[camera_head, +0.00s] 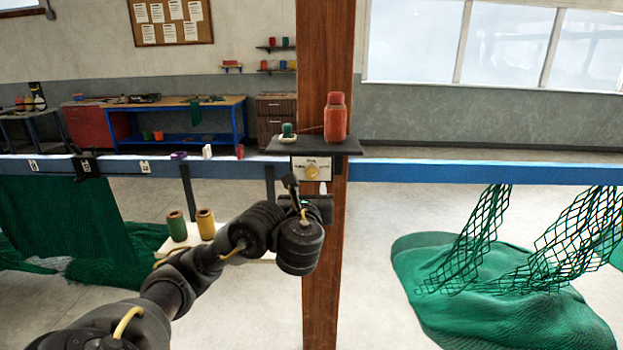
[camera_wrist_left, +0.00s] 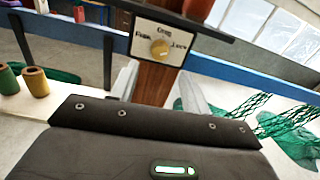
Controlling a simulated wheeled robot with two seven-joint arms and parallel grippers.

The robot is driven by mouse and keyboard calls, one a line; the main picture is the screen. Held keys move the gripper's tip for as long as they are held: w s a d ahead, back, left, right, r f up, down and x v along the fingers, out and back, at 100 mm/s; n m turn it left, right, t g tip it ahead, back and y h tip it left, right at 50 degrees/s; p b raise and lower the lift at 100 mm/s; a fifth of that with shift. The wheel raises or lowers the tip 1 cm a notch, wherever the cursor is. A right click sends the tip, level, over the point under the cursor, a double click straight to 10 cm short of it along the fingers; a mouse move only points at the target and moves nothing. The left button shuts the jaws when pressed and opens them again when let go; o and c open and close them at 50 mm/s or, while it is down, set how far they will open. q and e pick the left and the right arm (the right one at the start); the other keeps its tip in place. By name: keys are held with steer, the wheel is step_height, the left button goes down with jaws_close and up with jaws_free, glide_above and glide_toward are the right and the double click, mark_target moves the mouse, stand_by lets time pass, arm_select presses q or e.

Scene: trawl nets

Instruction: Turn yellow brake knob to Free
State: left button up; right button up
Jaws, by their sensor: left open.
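The yellow brake knob (camera_head: 311,171) is on a white labelled plate (camera_head: 299,161) fixed to the wooden post, under a small dark shelf. In the left wrist view the knob (camera_wrist_left: 160,48) sits in the middle of the plate, with one label above and one on each side; the lettering is too blurred to read surely. My left gripper (camera_head: 306,188) is just below and in front of the plate, apart from the knob. In the left wrist view its two pale fingers (camera_wrist_left: 158,88) stand apart with nothing between them. My right gripper is not in view.
The dark shelf (camera_head: 340,146) above the plate holds a red bottle (camera_head: 335,118) and a green spool (camera_head: 288,130). A blue rail (camera_head: 450,171) runs across behind. Green netting (camera_head: 490,290) lies right; spools (camera_head: 177,226) stand left on a pale board.

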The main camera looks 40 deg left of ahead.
mark_target(311, 177)
arm_select(q)
steer(key=b+x, duration=0.1)
steer(key=x, duration=0.5)
steer(key=shift+w+f+b, duration=0.1)
steer(key=shift+f+b, duration=0.05)
steer(key=shift+b, duration=0.25)
steer(key=shift+w+a, duration=0.5)
steer(key=shift+w, duration=0.05)
steer(key=c, duration=1)
steer(key=shift+o, duration=0.2)
steer(key=shift+b, duration=0.3)
